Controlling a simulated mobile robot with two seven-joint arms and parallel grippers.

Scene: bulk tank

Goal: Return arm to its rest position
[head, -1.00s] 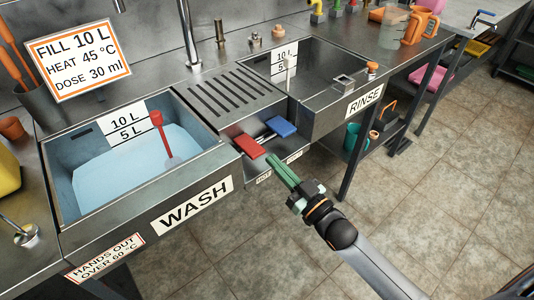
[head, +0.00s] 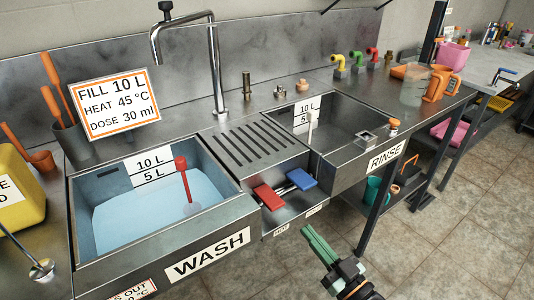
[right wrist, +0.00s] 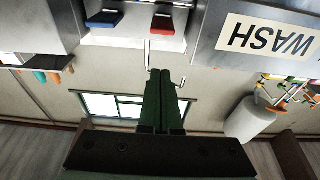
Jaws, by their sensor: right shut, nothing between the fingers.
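My right gripper (head: 318,247) is in the lower middle of the head view, in front of the sink unit. Its green fingers are together and empty, and it stands apart from the red lever (head: 269,197) and the blue lever (head: 301,180). In the right wrist view the shut fingers (right wrist: 164,80) point towards the unit, with the blue lever (right wrist: 104,20) and red lever (right wrist: 163,24) beyond them. My left gripper is not in view.
The wash basin (head: 235,212) holds bluish water and a red-topped stick (head: 183,178). The rinse basin (head: 352,112) lies to its right. A faucet (head: 215,70) rises behind. Open tiled floor (head: 450,225) lies in front. A yellow container (head: 20,195) stands at the left.

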